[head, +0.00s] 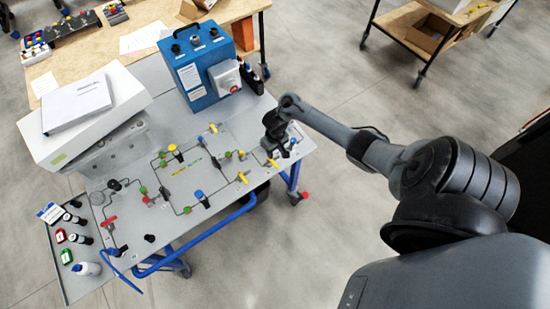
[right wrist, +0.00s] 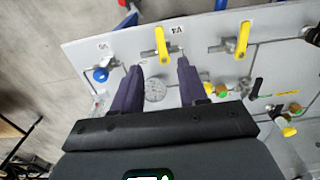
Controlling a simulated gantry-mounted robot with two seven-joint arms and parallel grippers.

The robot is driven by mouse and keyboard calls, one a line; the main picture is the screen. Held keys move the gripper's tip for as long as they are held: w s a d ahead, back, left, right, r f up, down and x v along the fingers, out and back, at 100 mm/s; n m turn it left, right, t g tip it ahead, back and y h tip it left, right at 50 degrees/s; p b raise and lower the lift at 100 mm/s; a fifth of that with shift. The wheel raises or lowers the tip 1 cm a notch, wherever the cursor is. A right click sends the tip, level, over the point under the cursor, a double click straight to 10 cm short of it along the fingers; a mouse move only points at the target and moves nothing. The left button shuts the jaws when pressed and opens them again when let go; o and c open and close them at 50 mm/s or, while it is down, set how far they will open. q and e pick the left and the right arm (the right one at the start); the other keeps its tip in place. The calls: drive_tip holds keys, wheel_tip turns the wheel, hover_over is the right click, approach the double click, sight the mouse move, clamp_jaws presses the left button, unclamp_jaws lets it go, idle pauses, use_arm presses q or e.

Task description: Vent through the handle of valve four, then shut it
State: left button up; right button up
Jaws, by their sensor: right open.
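Valve four has a yellow lever handle (right wrist: 162,43) and an upside-down "V4" label (right wrist: 176,29) beside it in the right wrist view. The handle lies across the line of its pipe. In the head view it seems to be the yellow handle (head: 272,163) near the panel's right end. My right gripper (right wrist: 158,66) is open and empty. Its two dark fingertips point at the handle, which shows just beyond them and between their lines, without visible contact. In the head view the right gripper (head: 277,146) is over the panel's right end. My left gripper is not in view.
In the right wrist view, a blue-handled valve (right wrist: 100,75) and another yellow handle (right wrist: 243,40) flank valve four. A round gauge (right wrist: 155,91) shows between the fingers. A blue box (head: 190,72) stands behind on the panel table. A white box (head: 76,102) is at left.

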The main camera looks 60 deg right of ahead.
sight(275, 165)
wheel_tip(275, 165, down, 8)
drive_tip(key=b, duration=0.3)
drive_tip(key=shift+f, duration=0.25)
drive_tip(key=shift+f+b, duration=0.3)
drive_tip(key=shift+f, duration=0.65)
clamp_jaws()
